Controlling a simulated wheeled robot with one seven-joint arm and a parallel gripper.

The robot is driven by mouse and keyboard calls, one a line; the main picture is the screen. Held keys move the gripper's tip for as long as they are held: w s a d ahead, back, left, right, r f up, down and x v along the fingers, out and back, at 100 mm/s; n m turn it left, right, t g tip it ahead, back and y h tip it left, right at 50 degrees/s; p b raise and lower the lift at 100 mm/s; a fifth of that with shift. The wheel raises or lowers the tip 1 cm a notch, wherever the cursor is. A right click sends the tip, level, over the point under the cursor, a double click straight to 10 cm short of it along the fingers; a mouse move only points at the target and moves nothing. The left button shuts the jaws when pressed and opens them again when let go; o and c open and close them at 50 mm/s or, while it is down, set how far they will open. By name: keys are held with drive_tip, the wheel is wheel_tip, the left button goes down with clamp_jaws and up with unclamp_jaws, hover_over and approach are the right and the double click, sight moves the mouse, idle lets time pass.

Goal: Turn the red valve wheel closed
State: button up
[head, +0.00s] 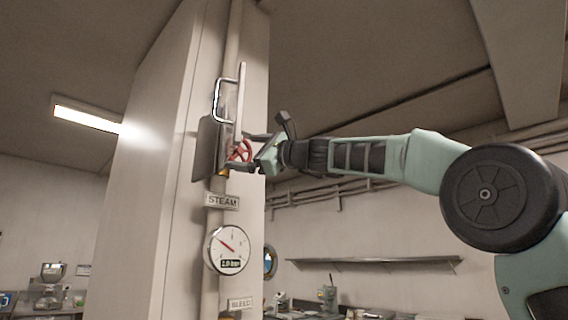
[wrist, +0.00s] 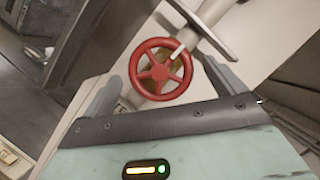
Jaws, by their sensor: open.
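The red valve wheel (wrist: 160,72) shows in the wrist view as a spoked wheel with a pale peg on its upper right rim. It sits between the two fingers of my gripper (wrist: 174,66), with the fingers apart on either side. In the head view the wheel (head: 241,152) is on the pipe of the pale column, partly hidden by my gripper (head: 249,150). My gripper is open close to it. I cannot tell whether the fingers touch the rim.
A grey metal plate (head: 207,150) stands just left of the wheel, with a metal handle (head: 218,98) above. A wall shelf (head: 375,261) is behind.

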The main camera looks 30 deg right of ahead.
drive_tip(key=b+v, duration=0.5)
drive_tip(key=v, duration=0.8)
drive_tip(key=shift+f, duration=0.1)
